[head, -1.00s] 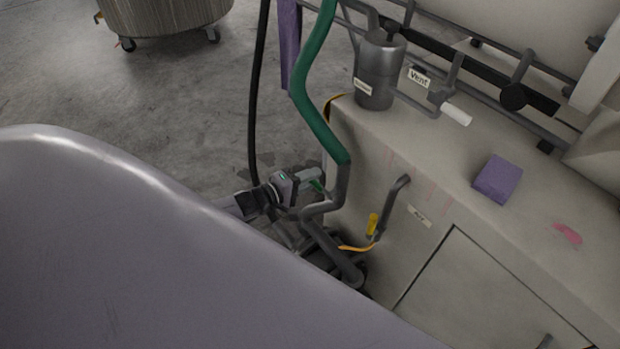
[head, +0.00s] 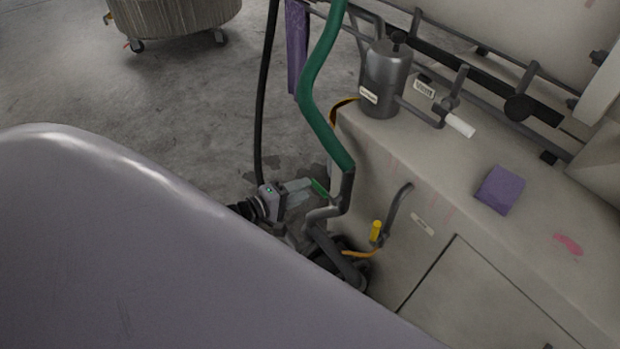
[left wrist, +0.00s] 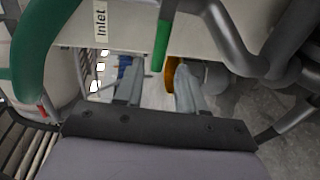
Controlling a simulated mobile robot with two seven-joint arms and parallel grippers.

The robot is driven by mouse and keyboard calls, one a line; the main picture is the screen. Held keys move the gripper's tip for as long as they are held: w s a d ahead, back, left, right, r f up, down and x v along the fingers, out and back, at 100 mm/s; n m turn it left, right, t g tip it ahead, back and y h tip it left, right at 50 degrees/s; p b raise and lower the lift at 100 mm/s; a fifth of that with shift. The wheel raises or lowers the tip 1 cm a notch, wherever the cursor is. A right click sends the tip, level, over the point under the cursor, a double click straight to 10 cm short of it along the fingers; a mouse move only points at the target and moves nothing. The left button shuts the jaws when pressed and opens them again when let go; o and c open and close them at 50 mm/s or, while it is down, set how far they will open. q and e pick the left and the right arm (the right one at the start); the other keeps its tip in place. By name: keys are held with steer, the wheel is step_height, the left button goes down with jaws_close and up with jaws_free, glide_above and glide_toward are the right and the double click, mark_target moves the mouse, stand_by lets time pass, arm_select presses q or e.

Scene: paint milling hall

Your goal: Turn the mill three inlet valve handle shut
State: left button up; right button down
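The inlet valve handle is a green bar (head: 319,187) beside the dark pipe below the green hose in the head view. In the left wrist view the green handle (left wrist: 163,42) hangs down near the "Inlet" label (left wrist: 100,22). My left gripper (head: 306,190) is beside the handle. In the wrist view its two pale fingers (left wrist: 155,72) are apart, with the handle's lower end near the gap between their tips. I see no finger closed on it, and cannot tell how deep it sits between them. My right gripper is not in view.
The green hose (head: 317,100) and a black hose (head: 266,100) run close to the gripper. A yellow handle (head: 376,231) stands by a bent pipe on the pale cabinet. A purple block (head: 499,189) and grey canister (head: 385,80) are on top. Open floor lies behind.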

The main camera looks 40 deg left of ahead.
arm_select(q)
steer(key=shift+v, duration=1.1)
steer(key=s+d+r+m+g+p, duration=0.2)
steer(key=s+d+m+p, duration=0.2)
steer(key=s+d+m, duration=0.65)
steer(key=s+d+r+m+g+y+p, duration=0.2)
steer(key=s+d+r+m+p, duration=0.1)
steer(key=s+r+m, duration=0.3)
steer(key=shift+y, duration=0.4)
